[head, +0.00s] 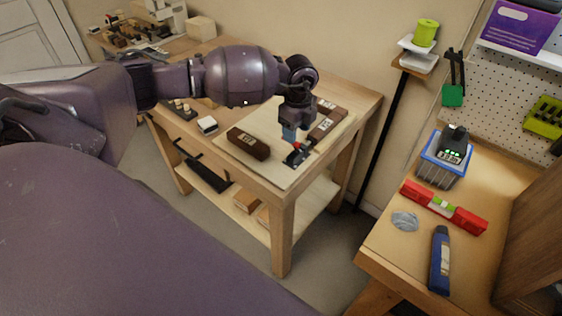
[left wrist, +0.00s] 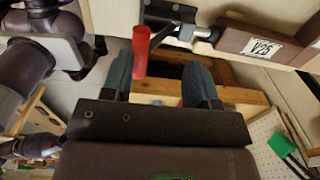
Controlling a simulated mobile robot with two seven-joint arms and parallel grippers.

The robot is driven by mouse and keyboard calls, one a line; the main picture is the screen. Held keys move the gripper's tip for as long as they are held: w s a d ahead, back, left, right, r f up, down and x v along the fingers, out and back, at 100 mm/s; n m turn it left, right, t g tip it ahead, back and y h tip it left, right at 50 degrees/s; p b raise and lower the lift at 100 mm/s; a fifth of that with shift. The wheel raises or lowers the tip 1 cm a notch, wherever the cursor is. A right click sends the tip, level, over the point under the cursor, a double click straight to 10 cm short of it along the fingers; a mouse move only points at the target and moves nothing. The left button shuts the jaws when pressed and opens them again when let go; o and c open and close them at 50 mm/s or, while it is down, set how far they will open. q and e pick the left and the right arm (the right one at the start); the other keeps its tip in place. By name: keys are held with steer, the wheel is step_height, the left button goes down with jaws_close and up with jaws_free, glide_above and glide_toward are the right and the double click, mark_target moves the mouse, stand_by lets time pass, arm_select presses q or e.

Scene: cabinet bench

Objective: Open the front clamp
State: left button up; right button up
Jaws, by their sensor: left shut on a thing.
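The front clamp (head: 297,155) is a small dark metal toggle clamp with a red handle, at the near edge of the light board on the wooden table. In the left wrist view its red handle (left wrist: 140,50) stands up beside a metal bracket, with a bolt pointing at a brown block labelled V26 (left wrist: 258,42). My left gripper (head: 290,134) is right above the clamp, its blue-grey fingers pointing down. The exact contact is hard to see. My right gripper is not in view.
A dark brown block (head: 248,143) lies left of the clamp and another (head: 327,123) lies behind it on the board (head: 282,172). A white-topped block (head: 207,124) sits further left. A second bench (head: 385,240) stands at right, across a floor gap.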

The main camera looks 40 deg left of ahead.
arm_select(q)
steer(key=shift+o, duration=1.2)
steer(key=shift+w+f, duration=0.15)
steer(key=shift+w, duration=0.15)
steer(key=shift+o, duration=0.2)
steer(key=shift+w, duration=0.1)
steer(key=shift+o, duration=1.3)
steer(key=shift+w+f, duration=0.1)
steer(key=shift+w, duration=0.05)
steer(key=o, duration=0.4)
steer(key=shift+w, duration=0.1)
steer(key=shift+o, duration=0.4)
steer(key=shift+w, duration=0.1)
steer(key=shift+r+p, duration=0.4)
steer(key=shift+r, duration=0.3)
steer(key=shift+r+p, duration=2.05)
steer(key=shift+r, duration=0.85)
